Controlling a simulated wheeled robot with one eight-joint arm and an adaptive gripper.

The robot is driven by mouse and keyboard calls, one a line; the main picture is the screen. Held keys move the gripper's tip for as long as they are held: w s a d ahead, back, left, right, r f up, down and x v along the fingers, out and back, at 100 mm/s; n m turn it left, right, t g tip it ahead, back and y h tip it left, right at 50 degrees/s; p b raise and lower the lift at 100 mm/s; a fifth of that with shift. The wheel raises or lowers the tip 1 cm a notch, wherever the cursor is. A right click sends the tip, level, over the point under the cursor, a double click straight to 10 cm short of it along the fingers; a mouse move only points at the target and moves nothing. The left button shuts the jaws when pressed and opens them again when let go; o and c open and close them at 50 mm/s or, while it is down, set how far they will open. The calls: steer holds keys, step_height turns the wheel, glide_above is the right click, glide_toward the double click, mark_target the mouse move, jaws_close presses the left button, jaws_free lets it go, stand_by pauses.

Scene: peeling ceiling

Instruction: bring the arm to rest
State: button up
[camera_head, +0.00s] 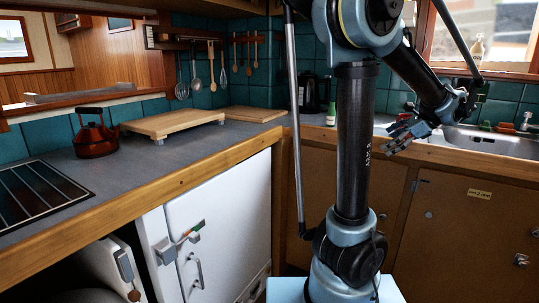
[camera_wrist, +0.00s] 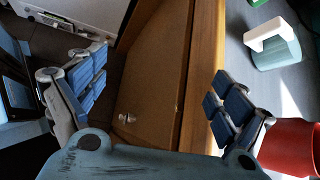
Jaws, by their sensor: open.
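My arm stands in the middle of the head view, its column upright and its upper links bent over to the right. My gripper (camera_head: 402,136) hangs at the end of the arm, in front of the sink counter in that view. In the wrist view my gripper (camera_wrist: 158,95) has its two blue-padded fingers wide apart, with nothing between them. A brown cabinet door with a small knob (camera_wrist: 127,118) shows beyond the gap. I cannot tell the exact distance from the fingers to the counter edge.
A sink (camera_head: 490,141) is set in the right counter. A red kettle (camera_head: 96,136) and a wooden board (camera_head: 172,121) stand on the left counter. In the wrist view, a red object (camera_wrist: 290,147) and a pale handled container (camera_wrist: 272,45) are close to the right finger.

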steer(key=s+a+f+n+g+h, duration=0.1)
steer(key=s+a+f+n, duration=0.15)
steer(key=a, duration=0.35)
steer(key=s+a+f+n+g, duration=0.2)
steer(key=a+f+n, duration=0.15)
steer(key=a, duration=0.35)
steer(key=s+a+f+n+g+h, duration=0.1)
steer(key=s+a+f+n, duration=0.1)
steer(key=a+n, duration=0.3)
steer(key=s+a+f+n+h, duration=0.2)
steer(key=s+a+f+n, duration=0.1)
steer(key=s+f+n, duration=0.3)
steer(key=s+a+f+n+h, duration=0.2)
steer(key=s+a+f+n, duration=0.1)
steer(key=s+f+n, duration=0.3)
steer(key=shift+s+a+g+h, duration=0.35)
steer(key=shift+s+g+h, duration=0.05)
steer(key=shift+s, duration=0.2)
steer(key=shift+w+f, duration=0.25)
steer(key=shift+w, duration=0.15)
